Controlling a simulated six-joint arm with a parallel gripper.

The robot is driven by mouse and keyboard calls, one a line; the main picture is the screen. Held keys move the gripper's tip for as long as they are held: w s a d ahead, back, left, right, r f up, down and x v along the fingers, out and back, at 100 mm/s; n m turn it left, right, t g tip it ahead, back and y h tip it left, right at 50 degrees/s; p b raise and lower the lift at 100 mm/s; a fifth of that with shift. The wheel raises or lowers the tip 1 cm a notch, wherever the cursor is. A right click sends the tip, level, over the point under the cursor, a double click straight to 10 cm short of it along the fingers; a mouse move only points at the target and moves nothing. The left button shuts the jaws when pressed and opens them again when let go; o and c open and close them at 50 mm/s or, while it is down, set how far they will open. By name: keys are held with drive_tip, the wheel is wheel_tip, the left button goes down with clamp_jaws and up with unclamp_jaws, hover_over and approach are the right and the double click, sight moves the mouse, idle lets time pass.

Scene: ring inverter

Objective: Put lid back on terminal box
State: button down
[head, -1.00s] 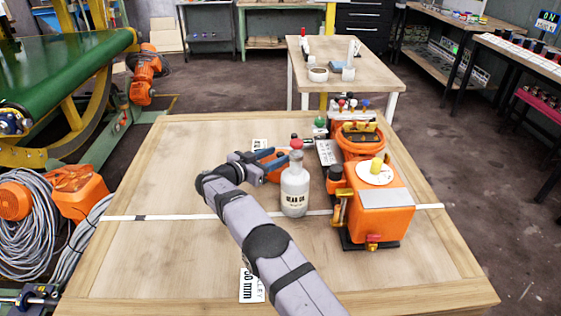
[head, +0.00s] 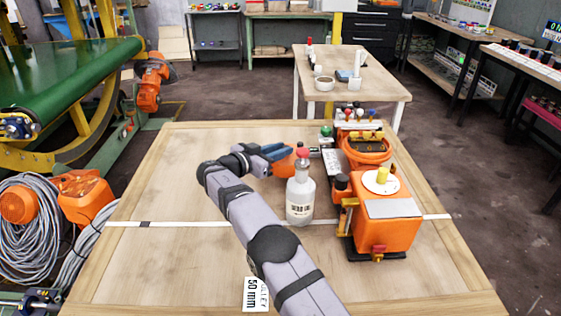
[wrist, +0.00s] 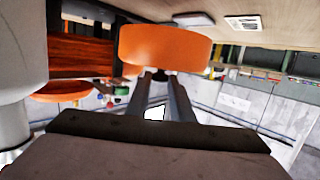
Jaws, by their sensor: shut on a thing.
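My gripper (head: 284,151) is shut on an orange lid (head: 283,166), which hangs below the fingers and partly behind the bottle. In the wrist view the lid (wrist: 165,47) is at the fingertips, with a gap between it and the tabletop. The orange motor (head: 386,228) stands at the table's right. Its open terminal box (head: 366,151), an orange rim with dark inside and yellow parts, is at the far end, right of my gripper. The lid is apart from it.
A white bottle (head: 300,200) with a red cap stands between my arm and the motor, close to the lid. A dark knob (head: 341,182) and small coloured-topped items (head: 355,115) stand around the motor. The left half of the table (head: 150,180) is clear.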

sight(291, 155)
drive_tip(key=shift+d+r, duration=0.1)
drive_tip(key=shift+r, duration=2.55)
drive_tip(key=d+r+p, duration=0.2)
drive_tip(key=d+r, duration=0.2)
drive_tip(key=r, duration=0.3)
drive_tip(key=d+r+p, duration=0.3)
drive_tip(key=r, duration=0.5)
drive_tip(key=s+d+r+p, duration=0.1)
drive_tip(key=s+d+p, duration=0.9)
drive_tip(key=d+p, duration=0.2)
drive_tip(key=shift+d+r+p, duration=0.15)
drive_tip(key=shift+d+p, duration=0.15)
drive_tip(key=shift+d, duration=0.85)
wheel_tip(291, 155, down, 6)
drive_tip(key=b, duration=0.2)
drive_tip(key=shift+b, duration=0.4)
